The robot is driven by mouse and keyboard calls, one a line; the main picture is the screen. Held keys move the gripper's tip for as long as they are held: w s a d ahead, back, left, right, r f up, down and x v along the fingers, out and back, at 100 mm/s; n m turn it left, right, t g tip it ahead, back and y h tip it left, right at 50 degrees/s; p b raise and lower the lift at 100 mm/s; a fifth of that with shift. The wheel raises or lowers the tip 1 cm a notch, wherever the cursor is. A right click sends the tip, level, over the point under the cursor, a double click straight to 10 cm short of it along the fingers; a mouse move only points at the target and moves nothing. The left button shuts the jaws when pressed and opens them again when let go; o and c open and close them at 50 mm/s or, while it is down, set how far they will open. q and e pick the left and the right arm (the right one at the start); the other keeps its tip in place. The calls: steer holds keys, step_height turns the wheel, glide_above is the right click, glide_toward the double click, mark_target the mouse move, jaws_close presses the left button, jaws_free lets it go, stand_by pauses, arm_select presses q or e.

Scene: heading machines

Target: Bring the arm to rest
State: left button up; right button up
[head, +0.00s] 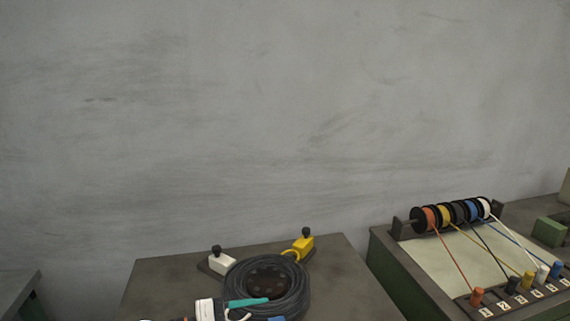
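Neither of my arms shows clearly in the head view, and I make out no gripper. A white, banded piece (206,310) shows at the bottom edge, cut off by the frame; I cannot tell what it belongs to.
A dark table (165,281) carries a coil of black cable (296,293), a teal-handled item (248,302), a white block (222,263) and a yellow block (303,244). Right of it, a green bench (445,262) holds coloured wire spools (457,214) and several coloured plugs. A grey wall (280,110) stands behind.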

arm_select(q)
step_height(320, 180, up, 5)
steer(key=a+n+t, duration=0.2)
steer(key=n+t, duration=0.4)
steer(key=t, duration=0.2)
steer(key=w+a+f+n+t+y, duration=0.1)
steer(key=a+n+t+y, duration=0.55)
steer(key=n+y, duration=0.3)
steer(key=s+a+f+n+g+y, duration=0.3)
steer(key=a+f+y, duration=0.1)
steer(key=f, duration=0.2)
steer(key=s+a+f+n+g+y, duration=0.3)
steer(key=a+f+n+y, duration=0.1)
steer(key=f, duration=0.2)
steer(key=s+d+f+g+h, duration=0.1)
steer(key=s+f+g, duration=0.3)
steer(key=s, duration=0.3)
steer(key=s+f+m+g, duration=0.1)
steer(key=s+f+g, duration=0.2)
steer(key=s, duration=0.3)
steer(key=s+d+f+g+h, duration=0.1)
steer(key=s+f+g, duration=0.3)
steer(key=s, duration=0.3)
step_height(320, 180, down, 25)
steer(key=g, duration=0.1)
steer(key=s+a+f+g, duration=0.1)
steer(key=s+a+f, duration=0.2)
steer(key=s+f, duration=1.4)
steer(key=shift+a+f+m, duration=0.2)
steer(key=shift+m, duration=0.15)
